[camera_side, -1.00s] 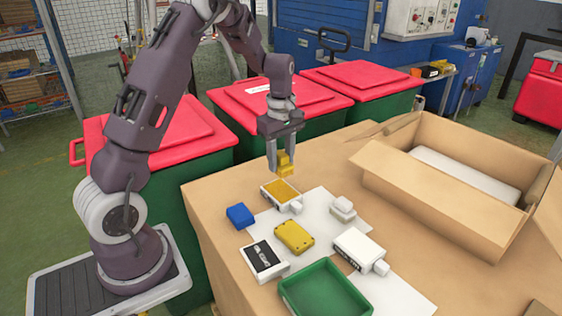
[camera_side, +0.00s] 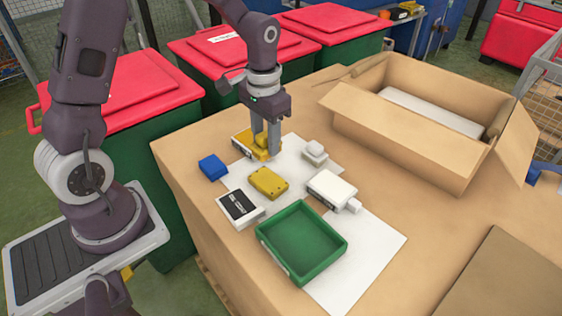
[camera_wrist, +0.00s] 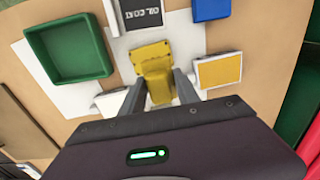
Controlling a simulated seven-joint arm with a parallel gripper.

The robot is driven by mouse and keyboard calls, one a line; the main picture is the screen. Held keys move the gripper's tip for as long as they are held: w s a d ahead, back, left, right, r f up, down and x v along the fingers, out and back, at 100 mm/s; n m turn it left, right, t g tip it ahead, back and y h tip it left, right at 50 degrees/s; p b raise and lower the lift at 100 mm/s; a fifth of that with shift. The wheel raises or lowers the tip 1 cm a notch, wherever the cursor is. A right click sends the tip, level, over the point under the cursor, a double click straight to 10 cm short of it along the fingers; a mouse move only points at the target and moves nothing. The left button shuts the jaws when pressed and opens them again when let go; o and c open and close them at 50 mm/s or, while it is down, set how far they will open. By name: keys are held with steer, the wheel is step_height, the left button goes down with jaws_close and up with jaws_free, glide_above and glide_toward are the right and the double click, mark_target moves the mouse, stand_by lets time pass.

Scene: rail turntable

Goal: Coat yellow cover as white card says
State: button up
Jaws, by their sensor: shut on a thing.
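The yellow cover (camera_side: 268,183) lies flat on a white sheet; it also shows in the wrist view (camera_wrist: 150,54). My gripper (camera_side: 267,152) is shut on a yellow block (camera_wrist: 158,88). It is low, behind the cover and beside the yellow-topped pad (camera_side: 243,143). In the wrist view, the block overlaps the near edge of the cover; I cannot tell whether they touch. The white card (camera_side: 240,208), with a black printed panel, lies in front of the cover. A white pad (camera_side: 330,188) lies to the right.
A blue block (camera_side: 213,166) is left of the cover, and a white block (camera_side: 314,152) is behind the white pad. A green tray (camera_side: 301,242) stands at the front. An open cardboard box (camera_side: 400,135) stands at the back right.

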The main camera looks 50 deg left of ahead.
steer(key=s+a+n, duration=0.1)
steer(key=s+a, duration=0.1)
glide_above(257, 171)
steer(key=shift+d+f, duration=0.2)
steer(key=shift+f, duration=2.85)
steer(key=shift+d+f, duration=0.5)
steer(key=shift+f, duration=0.1)
jaws_close()
steer(key=shift+w+d, duration=0.2)
steer(key=shift+d, duration=1.4)
steer(key=shift+w+d, duration=0.15)
steer(key=shift+d, duration=1.4)
steer(key=shift+s+a, duration=0.2)
steer(key=shift+a, duration=1.7)
steer(key=shift+s+a, duration=0.15)
steer(key=shift+a, duration=1.7)
step_height(257, 171, up, 8)
steer(key=shift+r, duration=0.1)
